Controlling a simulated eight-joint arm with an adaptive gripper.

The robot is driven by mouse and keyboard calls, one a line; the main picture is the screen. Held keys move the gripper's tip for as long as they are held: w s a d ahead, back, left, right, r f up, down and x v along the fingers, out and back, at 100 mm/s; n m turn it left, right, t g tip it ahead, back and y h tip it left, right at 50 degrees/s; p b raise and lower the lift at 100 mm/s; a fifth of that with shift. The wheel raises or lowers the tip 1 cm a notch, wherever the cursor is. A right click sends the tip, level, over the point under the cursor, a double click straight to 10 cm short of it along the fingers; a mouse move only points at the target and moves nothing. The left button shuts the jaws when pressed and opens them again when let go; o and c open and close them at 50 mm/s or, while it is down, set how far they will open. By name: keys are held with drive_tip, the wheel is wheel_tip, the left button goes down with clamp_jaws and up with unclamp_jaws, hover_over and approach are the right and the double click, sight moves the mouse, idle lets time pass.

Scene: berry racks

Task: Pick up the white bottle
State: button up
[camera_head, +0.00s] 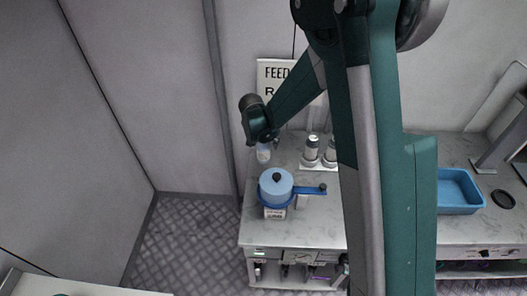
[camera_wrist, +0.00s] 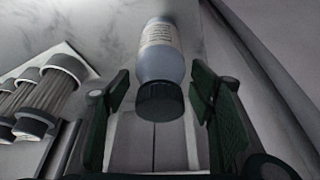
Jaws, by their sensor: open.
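The white bottle (camera_wrist: 161,62) has a dark cap and a printed label. In the wrist view it is at the top middle, with its cap toward me between the two fingers. My gripper (camera_wrist: 162,100) is open, one green finger on each side of the cap, with no clear contact. In the head view the bottle (camera_head: 263,153) stands at the back left of the counter, just below my gripper (camera_head: 264,138), which partly hides its top.
A blue pot (camera_head: 276,187) with a handle stands in front of the bottle on the marble counter (camera_head: 318,222). Grey-capped cylinders (camera_head: 311,149) stand on a white plate to the right. A blue tray (camera_head: 456,190) lies farther right. A wall is close behind.

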drive_tip(key=shift+w+f, duration=0.15)
drive_tip(key=shift+f, duration=0.2)
drive_tip(key=shift+c, duration=0.7)
drive_tip(key=c, duration=1)
